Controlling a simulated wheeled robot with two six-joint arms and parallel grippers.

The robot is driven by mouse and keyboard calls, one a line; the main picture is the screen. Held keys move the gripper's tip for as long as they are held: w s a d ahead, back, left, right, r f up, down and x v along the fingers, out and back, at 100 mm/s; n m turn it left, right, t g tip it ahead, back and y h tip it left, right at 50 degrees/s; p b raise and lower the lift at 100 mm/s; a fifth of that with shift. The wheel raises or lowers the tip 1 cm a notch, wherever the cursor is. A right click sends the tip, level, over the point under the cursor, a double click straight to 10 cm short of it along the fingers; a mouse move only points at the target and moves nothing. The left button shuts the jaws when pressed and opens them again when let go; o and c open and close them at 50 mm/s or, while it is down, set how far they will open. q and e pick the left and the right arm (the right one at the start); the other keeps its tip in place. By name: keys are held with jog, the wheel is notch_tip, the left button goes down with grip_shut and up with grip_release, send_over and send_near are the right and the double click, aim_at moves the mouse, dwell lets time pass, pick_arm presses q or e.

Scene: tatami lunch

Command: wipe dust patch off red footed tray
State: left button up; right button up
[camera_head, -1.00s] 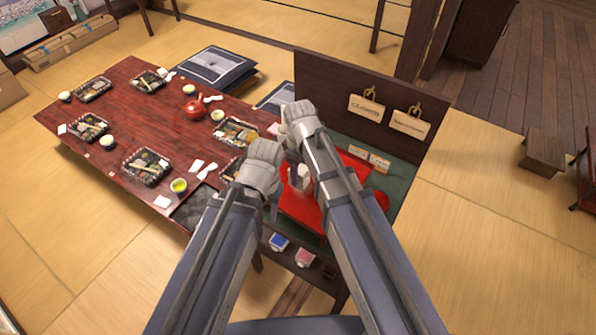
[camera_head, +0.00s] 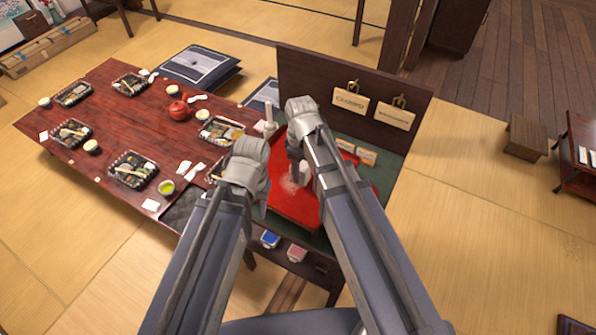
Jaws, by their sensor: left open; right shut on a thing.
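My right gripper (camera_head: 300,168) is over the tray, shut on a small whitish thing (camera_head: 304,179) close beside the patch. That thing is mostly hidden, and I cannot tell whether it touches the tray. My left gripper (camera_head: 264,204) is open and empty at the tray's left edge.
A dark upright board with hanging wooden signs (camera_head: 350,102) stands behind the tray. Blue (camera_head: 270,239) and pink (camera_head: 297,253) small boxes are in front. Several lunch boxes and a red teapot (camera_head: 178,109) occupy the dark red table (camera_head: 120,105). A pale upright object (camera_head: 269,122) stands behind my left gripper.

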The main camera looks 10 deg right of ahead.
jog(key=shift+w+a, duration=0.65)
jog(key=shift+a, duration=0.15)
jog(key=shift+w+a, duration=0.6)
jog(key=shift+a, duration=0.2)
jog(key=shift+w+d, duration=0.6)
jog(key=shift+w, duration=0.2)
jog(key=shift+s+d, duration=1.4)
jog(key=shift+d, duration=0.2)
jog(key=shift+w+d, duration=0.65)
jog(key=shift+w, duration=0.2)
jog(key=shift+w+a, duration=0.6)
jog(key=shift+a, duration=0.25)
jog(key=shift+w+a, duration=0.6)
jog(key=shift+a, duration=0.2)
